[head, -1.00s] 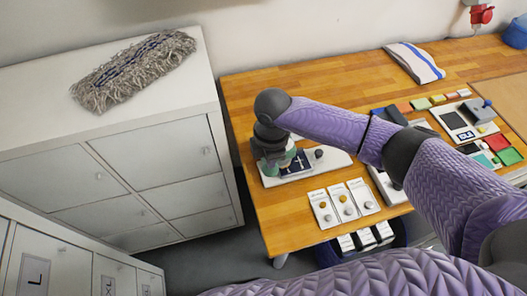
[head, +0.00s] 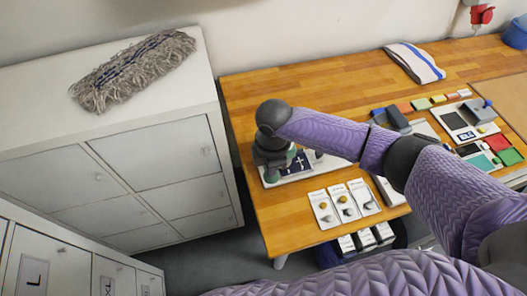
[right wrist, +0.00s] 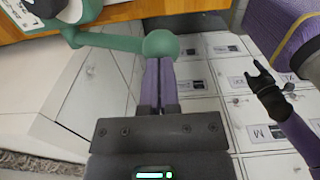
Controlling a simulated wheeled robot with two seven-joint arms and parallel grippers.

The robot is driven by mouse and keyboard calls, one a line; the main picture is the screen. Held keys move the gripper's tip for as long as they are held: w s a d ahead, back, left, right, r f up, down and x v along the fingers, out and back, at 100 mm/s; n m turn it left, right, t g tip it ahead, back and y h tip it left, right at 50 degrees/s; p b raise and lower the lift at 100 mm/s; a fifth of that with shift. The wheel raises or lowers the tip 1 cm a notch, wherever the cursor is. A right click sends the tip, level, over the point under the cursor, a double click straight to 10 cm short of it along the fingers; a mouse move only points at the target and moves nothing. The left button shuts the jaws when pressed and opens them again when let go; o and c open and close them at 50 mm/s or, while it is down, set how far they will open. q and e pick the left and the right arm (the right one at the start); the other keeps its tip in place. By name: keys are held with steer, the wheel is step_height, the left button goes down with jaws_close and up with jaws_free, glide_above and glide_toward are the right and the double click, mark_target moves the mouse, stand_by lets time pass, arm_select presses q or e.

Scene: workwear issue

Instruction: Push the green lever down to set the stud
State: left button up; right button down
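The press with the green lever stands at the left end of the wooden table (head: 240,91), on a pale base (head: 335,162). In the head view my right wrist covers most of it; a bit of green shows beside the wrist. In the right wrist view the green lever (right wrist: 112,42) runs across the top and ends in a round knob (right wrist: 160,44). My right gripper (right wrist: 156,62) is shut with nothing between its fingers. Its tips are at the knob and appear to touch it. The stud is hidden. A dark gripper, apparently my left (right wrist: 256,75), shows at the right.
Several cards with buttons (head: 343,203) lie in front of the press. A striped cloth (head: 414,63) lies at the back. A white cabinet (head: 150,150) with a grey mop head (head: 133,70) on top stands to the left. My right arm spans the table's middle.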

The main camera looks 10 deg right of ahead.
mark_target(273, 177)
steer(key=shift+f, duration=0.2)
steer(key=shift+s+f+b, duration=0.2)
steer(key=shift+f+b, duration=0.05)
steer(key=shift+f, duration=0.3)
steer(key=shift+s+f+b, duration=0.2)
steer(key=shift+f, duration=0.5)
steer(key=shift+s+f+b, duration=0.15)
steer(key=shift+f+b, duration=0.5)
steer(key=shift+f, duration=0.2)
steer(key=shift+r, duration=0.15)
step_height(273, 177, up, 13)
steer(key=p, duration=1.4)
